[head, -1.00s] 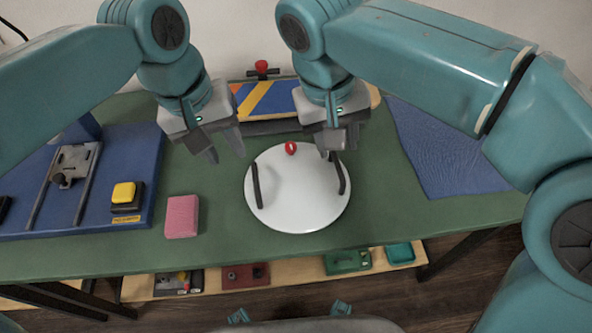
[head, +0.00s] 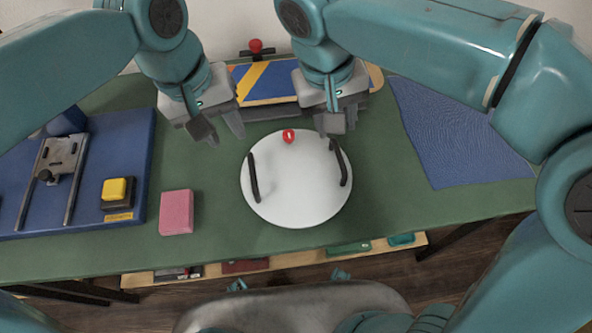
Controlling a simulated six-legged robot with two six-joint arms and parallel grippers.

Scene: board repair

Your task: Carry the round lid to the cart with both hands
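The round white lid (head: 296,205) lies flat on the green workbench. It has two dark bar handles, a left one (head: 254,178) and a right one (head: 342,165), and a small red part (head: 289,136) near its far edge. My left gripper (head: 218,128) is open and empty, above the bench to the left of and beyond the left handle. My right gripper (head: 335,122) is over the lid's far right edge, close to the far end of the right handle. Its fingers overlap, so their gap is unclear. I cannot make out a cart.
A pink block (head: 176,212) stands left of the lid. A blue board (head: 82,212) with a slide and a yellow button (head: 115,188) is farther left. A blue cloth (head: 450,150) lies right. A striped board (head: 266,84) is behind. A shelf with trays (head: 347,247) runs below.

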